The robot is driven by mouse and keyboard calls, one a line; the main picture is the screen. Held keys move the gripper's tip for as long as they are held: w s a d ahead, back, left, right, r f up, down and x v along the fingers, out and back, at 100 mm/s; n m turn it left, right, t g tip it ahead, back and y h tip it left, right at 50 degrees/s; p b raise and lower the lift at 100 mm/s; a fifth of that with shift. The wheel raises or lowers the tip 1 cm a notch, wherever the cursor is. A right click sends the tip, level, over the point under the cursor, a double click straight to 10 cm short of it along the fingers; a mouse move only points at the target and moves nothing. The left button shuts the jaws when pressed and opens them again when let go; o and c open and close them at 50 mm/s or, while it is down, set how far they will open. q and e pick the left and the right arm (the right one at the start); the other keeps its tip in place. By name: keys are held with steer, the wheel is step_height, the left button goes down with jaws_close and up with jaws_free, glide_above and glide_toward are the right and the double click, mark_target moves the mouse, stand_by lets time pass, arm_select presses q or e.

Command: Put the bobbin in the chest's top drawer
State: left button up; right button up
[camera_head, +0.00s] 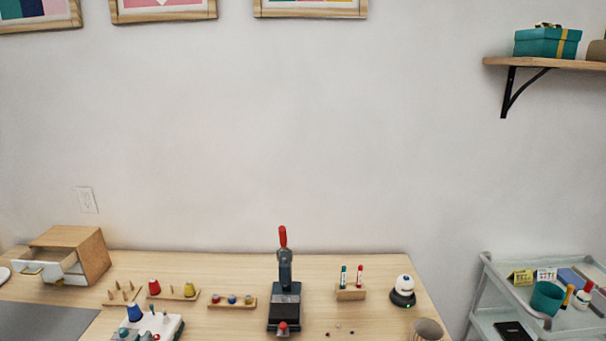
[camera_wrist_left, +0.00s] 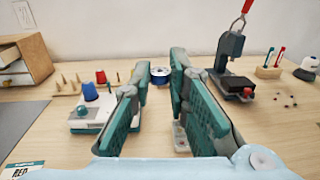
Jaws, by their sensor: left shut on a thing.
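My left gripper (camera_wrist_left: 160,73) is shut on a blue bobbin (camera_wrist_left: 160,76) with pale rims, held between its teal fingertips in the wrist view. The gripper is not visible in the head view. The chest (camera_head: 94,254) is a wooden box with white drawer fronts at the table's back left. Its top drawer (camera_head: 44,264) is pulled out, and its inside is mostly hidden. The chest (camera_wrist_left: 36,58) also shows at the left edge of the wrist view, left of and beyond the gripper. My right gripper is in neither view.
A thread-cone rack (camera_head: 178,295), a bobbin holder (camera_head: 231,304) and a white machine (camera_head: 168,326) with a blue cone (camera_head: 135,312) stand right of the chest. A black press (camera_head: 284,307) stands mid-table. A grey mat (camera_head: 45,322) lies before the chest.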

arm_select(q)
steer(key=s+d+r+m+g+h, duration=0.3)
steer(key=s+d+r+m+h, duration=0.1)
steer(key=s+d+m+h, duration=0.1)
steer(key=s+d+r+m+g+h, duration=0.4)
steer(key=s+d+h, duration=0.4)
steer(key=d, duration=0.3)
steer(key=shift+s+d+r+m+g+h, duration=0.35)
steer(key=shift+r+m, duration=0.1)
steer(key=shift+m, duration=0.15)
